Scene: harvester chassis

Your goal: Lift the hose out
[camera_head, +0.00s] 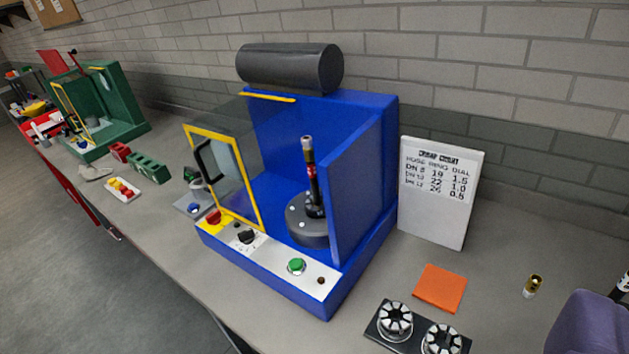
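The hose (313,195) is a short black piece with a red band and a metal end at its top. It stands upright on the round dark crimping head (307,228) inside the blue machine (361,180). How deep its lower end sits in the head is hidden. The machine's yellow-framed clear door (222,177) with a black handle stands swung out at the left, so the front is open. My gripper is not in view.
The machine's front panel has a green button (296,266), a black dial (246,236) and a red button (214,216). At right are a dial chart (438,192), orange cloth (440,287), die rings (396,320), a brass fitting (533,286) and a purple object (592,325). A green machine (112,115) stands left.

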